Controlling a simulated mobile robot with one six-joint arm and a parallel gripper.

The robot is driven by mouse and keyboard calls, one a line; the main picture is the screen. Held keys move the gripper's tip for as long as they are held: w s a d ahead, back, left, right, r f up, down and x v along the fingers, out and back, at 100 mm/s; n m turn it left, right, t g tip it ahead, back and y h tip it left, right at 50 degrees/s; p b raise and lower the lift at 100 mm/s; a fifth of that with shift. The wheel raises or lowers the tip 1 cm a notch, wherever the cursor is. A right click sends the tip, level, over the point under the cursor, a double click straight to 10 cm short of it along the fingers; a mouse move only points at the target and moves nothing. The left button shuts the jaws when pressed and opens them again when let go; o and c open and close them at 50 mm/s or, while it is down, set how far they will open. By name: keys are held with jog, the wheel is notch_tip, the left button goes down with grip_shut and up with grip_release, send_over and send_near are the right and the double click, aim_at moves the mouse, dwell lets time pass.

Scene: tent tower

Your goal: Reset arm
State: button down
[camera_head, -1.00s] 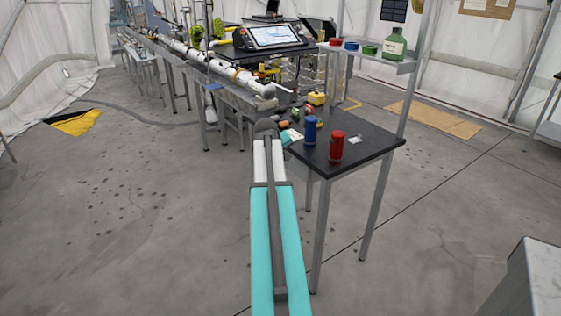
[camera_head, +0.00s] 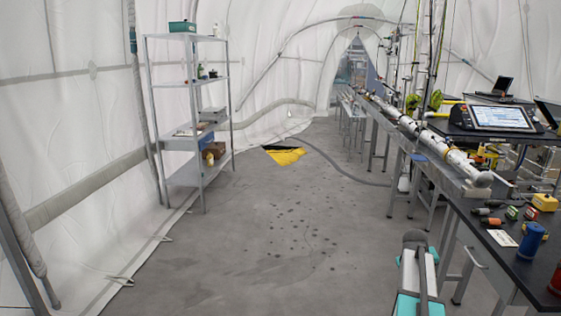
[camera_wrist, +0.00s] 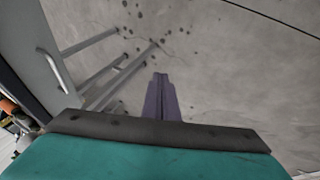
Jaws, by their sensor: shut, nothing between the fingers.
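My gripper (camera_wrist: 160,80) shows in the wrist view as dark fingers closed together, with nothing held between them. It points out over the bare concrete floor. My teal and white arm (camera_head: 413,268) stands at the lower right of the head view, just left of the black-topped table (camera_head: 492,262). The gripper itself cannot be made out in the head view. In the wrist view, a grey panel with a handle (camera_wrist: 52,69) lies to the left of the fingers.
On the table stand a blue can (camera_head: 530,241), a red can (camera_head: 556,281) at the frame edge and a yellow item (camera_head: 545,202). A metal shelf (camera_head: 190,82) stands at the left. A yellow-black mat (camera_head: 284,156) lies on the floor. The middle floor is clear.

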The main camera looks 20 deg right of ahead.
jog(key=w+a+f+n+y, duration=0.2)
jog(key=w+a+f, duration=0.1)
jog(key=a+f, duration=1.25)
jog(key=s+a+f+n+g+y, duration=0.1)
jog(key=s+a+f, duration=0.2)
jog(key=a+f, duration=0.45)
jog(key=s+a+f+n+g+y, duration=0.1)
jog(key=s+a+f+g, duration=0.2)
jog(key=a, duration=0.8)
jog(key=s+a+f+g, duration=0.1)
jog(key=s+a+f, duration=0.2)
jog(key=s+a, duration=0.3)
jog(key=s+a+f+g+y, duration=0.1)
jog(key=s+a+f, duration=0.3)
jog(key=s+a, duration=0.3)
jog(key=s+a+f+g, duration=0.1)
jog(key=s+a+f, duration=0.3)
jog(key=s, duration=1)
jog(key=a, duration=0.2)
jog(key=shift+s+a+m+g, duration=0.2)
jog(key=shift+a+m+g, duration=0.1)
jog(key=shift+m, duration=0.1)
